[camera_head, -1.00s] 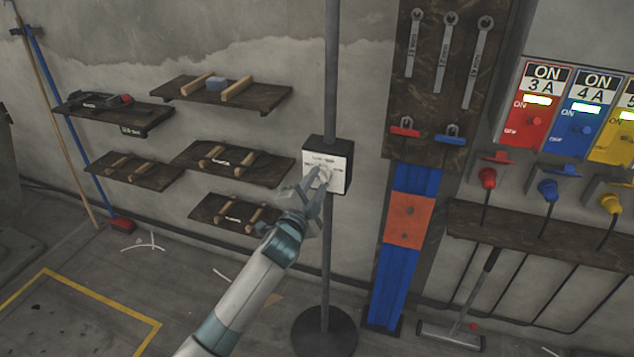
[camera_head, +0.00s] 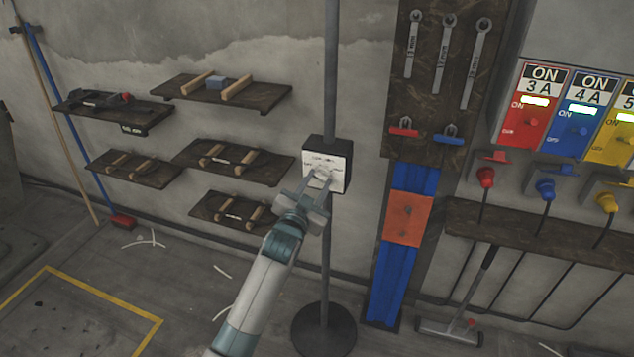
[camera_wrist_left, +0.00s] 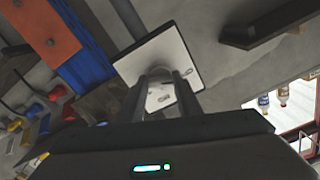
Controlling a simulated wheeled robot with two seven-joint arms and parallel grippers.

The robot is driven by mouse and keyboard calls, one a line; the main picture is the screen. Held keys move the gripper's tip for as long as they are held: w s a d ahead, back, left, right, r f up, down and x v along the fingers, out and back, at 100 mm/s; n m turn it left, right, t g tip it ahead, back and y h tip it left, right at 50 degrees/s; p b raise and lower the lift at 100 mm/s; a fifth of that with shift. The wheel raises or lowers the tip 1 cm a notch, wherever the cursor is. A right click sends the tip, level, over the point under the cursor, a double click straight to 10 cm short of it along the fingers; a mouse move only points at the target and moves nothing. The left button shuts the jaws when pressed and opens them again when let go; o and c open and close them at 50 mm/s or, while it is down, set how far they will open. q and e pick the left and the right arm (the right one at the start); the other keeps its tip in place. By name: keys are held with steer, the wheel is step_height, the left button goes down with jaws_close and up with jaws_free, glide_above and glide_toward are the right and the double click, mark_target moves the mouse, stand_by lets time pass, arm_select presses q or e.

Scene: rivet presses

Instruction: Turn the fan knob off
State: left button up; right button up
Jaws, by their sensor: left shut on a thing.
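The fan control box (camera_head: 341,160) is a black box with a white labelled face on a dark pole. The pale fan knob (camera_head: 322,175) is on that face, partly hidden by my fingers. My left gripper (camera_head: 316,183) reaches up to it from below and is shut on the knob. In the left wrist view the white face (camera_wrist_left: 183,52) looks tilted, and both dark fingers (camera_wrist_left: 163,92) reach the knob (camera_wrist_left: 160,73) at its middle. Which setting the knob points to cannot be read. My right gripper is not in view.
The pole stands on a round black base (camera_head: 324,330). Shelves (camera_head: 232,161) with wooden bars hang left of it. A tool board (camera_head: 440,80) with wrenches and blue and orange panels (camera_head: 407,220) stand right. Red, blue and yellow switch boxes (camera_head: 577,115) are at far right.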

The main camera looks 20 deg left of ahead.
arm_select(q)
steer(key=shift+f, duration=0.15)
steer(key=o, duration=1)
steer(key=shift+o, duration=0.2)
steer(key=shift+s, duration=0.15)
